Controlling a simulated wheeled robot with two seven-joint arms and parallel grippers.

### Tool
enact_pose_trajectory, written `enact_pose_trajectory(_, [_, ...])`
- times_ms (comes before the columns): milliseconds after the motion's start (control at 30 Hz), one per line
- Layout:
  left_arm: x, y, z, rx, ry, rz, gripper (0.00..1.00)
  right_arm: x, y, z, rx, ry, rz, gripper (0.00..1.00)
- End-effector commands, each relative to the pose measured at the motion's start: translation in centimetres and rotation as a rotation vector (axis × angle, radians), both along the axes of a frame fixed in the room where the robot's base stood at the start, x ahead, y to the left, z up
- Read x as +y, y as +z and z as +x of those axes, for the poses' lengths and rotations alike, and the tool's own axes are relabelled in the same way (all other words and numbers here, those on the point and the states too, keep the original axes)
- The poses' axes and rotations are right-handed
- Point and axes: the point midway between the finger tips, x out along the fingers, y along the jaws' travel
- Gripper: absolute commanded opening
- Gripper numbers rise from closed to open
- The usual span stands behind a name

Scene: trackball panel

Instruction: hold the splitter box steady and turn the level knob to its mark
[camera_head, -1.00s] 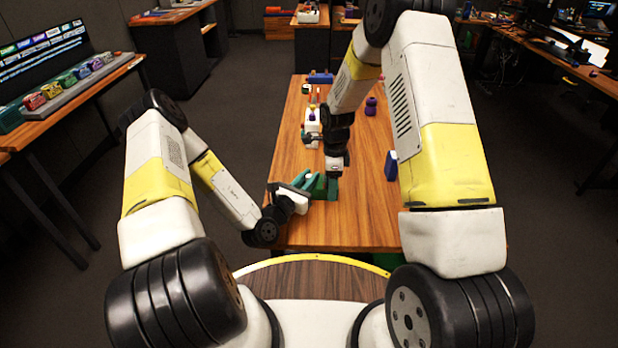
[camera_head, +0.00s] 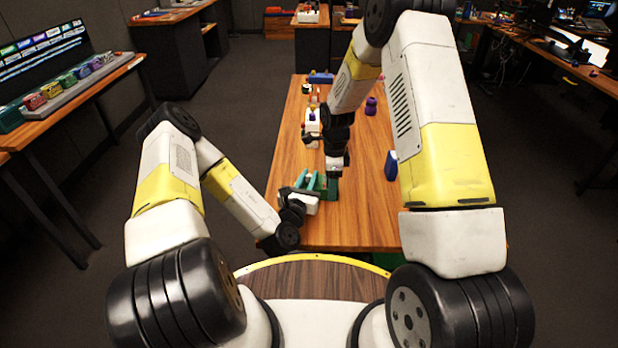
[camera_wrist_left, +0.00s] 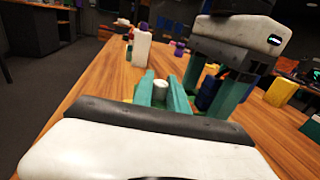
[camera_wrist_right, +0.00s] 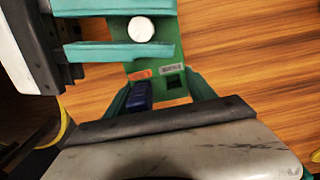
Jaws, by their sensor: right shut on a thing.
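The splitter box is a green block (camera_wrist_right: 147,62) with a white round level knob (camera_wrist_right: 140,29), two small labels, a dark square opening and a blue part. My right gripper (camera_wrist_right: 160,98) is shut on the box, one teal finger on each side; in the head view the box (camera_head: 333,188) shows below it. My left gripper (camera_wrist_right: 108,28) is open, with its fingers on either side of the knob. In the left wrist view the knob (camera_wrist_left: 160,88) stands between the fingers of my left gripper (camera_wrist_left: 162,92). I cannot make out the knob's mark.
The wooden table (camera_head: 350,225) is clear in front of and right of the box. A blue and white item (camera_head: 391,165) stands at the right edge. A purple item (camera_head: 371,106), a white block (camera_head: 312,122) and a blue block (camera_head: 320,78) stand farther back.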

Motion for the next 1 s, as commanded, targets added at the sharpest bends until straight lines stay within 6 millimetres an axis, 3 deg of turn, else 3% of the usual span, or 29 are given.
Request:
enact_pose_trajectory(33, [0.0, 0.1, 0.0, -0.003, 0.000, -0.001, 0.27, 0.0, 0.0, -0.1, 0.002, 0.001, 0.000, 0.17])
enact_pose_trajectory(100, [0.0, 0.1, 0.0, -0.003, 0.000, -0.001, 0.40, 0.0, 0.0, -0.1, 0.002, 0.001, 0.000, 0.17])
enact_pose_trajectory(467, [0.0, 0.3, 0.0, -0.002, -0.001, 0.000, 0.41, 0.0, 0.0, 0.0, 0.001, 0.001, 0.000, 0.17])
enact_pose_trajectory(1000, [0.0, 9.1, 0.1, -0.005, -0.001, 0.000, 0.41, 0.0, 0.0, 0.0, 0.000, 0.000, 0.000, 0.17])
